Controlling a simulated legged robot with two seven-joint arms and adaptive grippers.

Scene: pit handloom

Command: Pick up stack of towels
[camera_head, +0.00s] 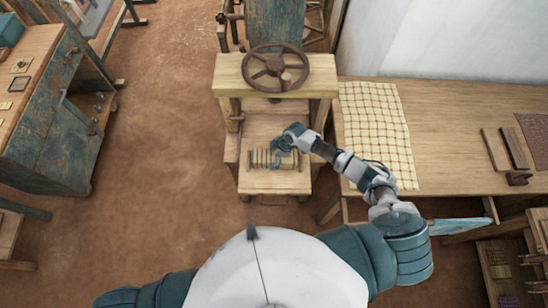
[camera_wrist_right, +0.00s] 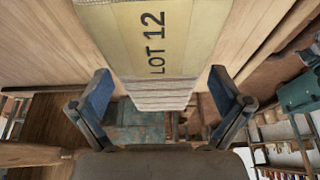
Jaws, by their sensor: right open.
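The stack of towels (camera_head: 261,158) lies on the low shelf of the wooden stand, a small striped bundle in the head view. In the right wrist view a pale yellow block (camera_wrist_right: 150,30) marked "LOT 12", with a layered whitish edge (camera_wrist_right: 160,94), appears to be the same stack. My right gripper (camera_head: 281,150) is over the stack in the head view and hides part of it. In the wrist view its two blue fingers (camera_wrist_right: 160,98) are spread wide, one to each side of the layered edge, with gaps on both sides. My left gripper is out of view.
A rusty handwheel (camera_head: 275,68) sits on the stand's upper board (camera_head: 232,75), just behind the stack. A wooden table (camera_head: 445,120) with a checked cloth (camera_head: 375,130) stands on the right, below my forearm. A worn workbench (camera_head: 50,135) stands left; bare floor lies between.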

